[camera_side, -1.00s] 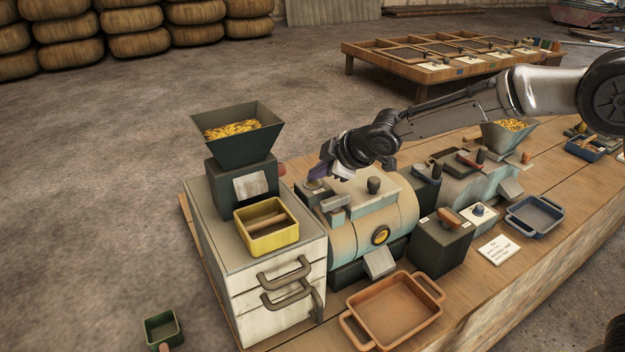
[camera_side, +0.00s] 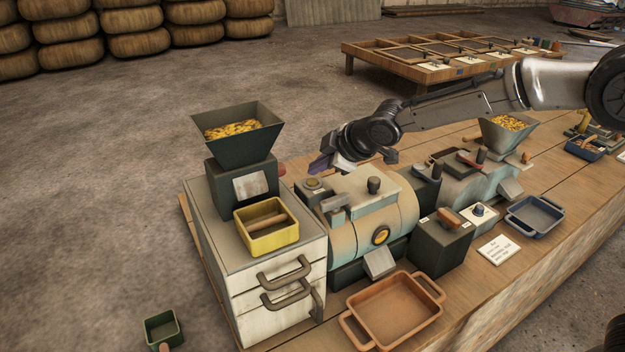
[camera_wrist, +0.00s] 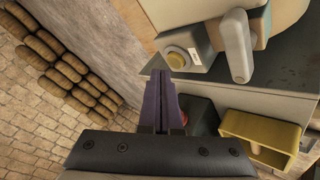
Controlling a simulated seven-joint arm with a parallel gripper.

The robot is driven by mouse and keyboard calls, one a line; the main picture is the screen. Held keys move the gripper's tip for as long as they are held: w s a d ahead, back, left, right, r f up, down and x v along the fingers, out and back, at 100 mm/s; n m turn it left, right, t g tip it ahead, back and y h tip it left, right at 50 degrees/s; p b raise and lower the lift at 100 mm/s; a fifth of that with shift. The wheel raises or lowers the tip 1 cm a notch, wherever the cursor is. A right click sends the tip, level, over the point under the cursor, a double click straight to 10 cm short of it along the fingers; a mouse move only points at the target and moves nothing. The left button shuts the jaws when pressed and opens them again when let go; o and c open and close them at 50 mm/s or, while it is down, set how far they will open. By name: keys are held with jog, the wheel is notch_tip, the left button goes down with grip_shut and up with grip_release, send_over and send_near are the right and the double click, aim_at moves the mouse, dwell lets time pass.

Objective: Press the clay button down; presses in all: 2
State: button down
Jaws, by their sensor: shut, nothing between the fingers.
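The clay button (camera_side: 314,184) is a small round tan button on a grey box at the left end of the pale rounded machine (camera_side: 372,225). In the wrist view the button (camera_wrist: 179,60) shows just beyond my fingertips, with a pale label beside it. My gripper (camera_side: 318,166) is above the button and apart from it. Its purple fingers are shut together and empty in the wrist view (camera_wrist: 162,76). Whether the button is pressed in is too small to tell.
A grey lever (camera_wrist: 236,45) stands close beside the button. A hopper (camera_side: 238,150) of yellow pieces and a yellow tray (camera_side: 266,246) stand on the white cabinet at left. An orange tray (camera_side: 393,345) lies in front. The space above the button is free.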

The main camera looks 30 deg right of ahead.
notch_tip(320, 180, up, 5)
jog(key=shift+r, duration=0.1)
dwell(0.5)
dwell(0.6)
jog(key=s+d+r+m+t, duration=0.2)
jog(key=s+d+r, duration=0.7)
jog(key=r, duration=0.3)
jog(key=s+d+m+h, duration=0.2)
jog(key=s+d+m, duration=0.15)
jog(key=s, duration=0.55)
jog(key=s+d+f+m+g, duration=0.1)
jog(key=s+f+m+g, duration=0.1)
jog(key=s+f, duration=0.4)
jog(key=s+d+f+m+g, duration=0.2)
jog(key=s+f, duration=0.5)
jog(key=s, duration=0.9)
jog(key=shift+s+d+f+m+g, duration=0.2)
jog(key=shift+m+g, duration=0.5)
jog(key=shift+m, duration=0.25)
